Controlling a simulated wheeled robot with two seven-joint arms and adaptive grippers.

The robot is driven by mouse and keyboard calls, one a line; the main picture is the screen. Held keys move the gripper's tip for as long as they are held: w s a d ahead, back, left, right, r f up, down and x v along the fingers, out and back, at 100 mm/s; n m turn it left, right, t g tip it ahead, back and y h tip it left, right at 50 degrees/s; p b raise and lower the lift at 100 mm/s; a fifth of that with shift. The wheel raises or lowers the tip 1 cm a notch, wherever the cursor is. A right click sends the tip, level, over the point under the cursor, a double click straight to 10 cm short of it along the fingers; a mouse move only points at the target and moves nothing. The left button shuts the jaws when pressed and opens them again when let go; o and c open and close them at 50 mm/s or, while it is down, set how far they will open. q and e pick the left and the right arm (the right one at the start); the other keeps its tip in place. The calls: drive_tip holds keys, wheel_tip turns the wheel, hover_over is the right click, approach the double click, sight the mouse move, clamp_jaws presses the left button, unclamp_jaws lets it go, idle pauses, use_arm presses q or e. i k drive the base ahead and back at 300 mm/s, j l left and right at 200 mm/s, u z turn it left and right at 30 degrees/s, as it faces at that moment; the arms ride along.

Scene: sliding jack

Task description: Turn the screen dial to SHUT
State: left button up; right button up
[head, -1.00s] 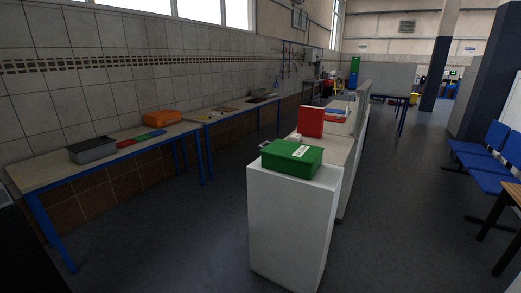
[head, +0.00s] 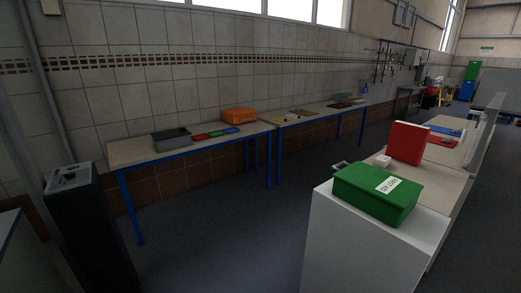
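I cannot make out a screen or a dial marked SHUT in the head view. A black cabinet (head: 95,235) stands at the left. Small dark and light parts (head: 68,178) show on its top, too small to tell what they are. Neither of my grippers is in view.
A white pedestal (head: 350,250) with a green box (head: 378,193) stands at the right front. A blue-legged bench (head: 130,153) along the tiled wall holds a grey tray (head: 172,139) and an orange case (head: 239,115). The floor between is clear. A red box (head: 407,142) stands behind.

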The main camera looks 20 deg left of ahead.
sight(68, 177)
drive_tip(key=i+u, duration=0.2)
drive_tip(key=u, duration=0.25)
drive_tip(key=i+u, duration=0.15)
drive_tip(key=u, duration=0.3)
drive_tip(key=i+l+u, duration=0.1)
drive_tip(key=u, duration=0.35)
drive_tip(key=i+l+u, duration=0.2)
drive_tip(key=u, duration=0.25)
drive_tip(key=i+l+u, duration=0.25)
drive_tip(key=u, duration=0.2)
drive_tip(key=i+l+u, duration=0.2)
drive_tip(key=l+u, duration=0.2)
drive_tip(key=i+l+u, duration=0.1)
drive_tip(key=l, duration=0.25)
drive_tip(key=i+l+u, duration=0.15)
drive_tip(key=l, duration=0.2)
drive_tip(key=l+u, duration=0.1)
drive_tip(key=l, duration=0.2)
drive_tip(key=i, duration=0.05)
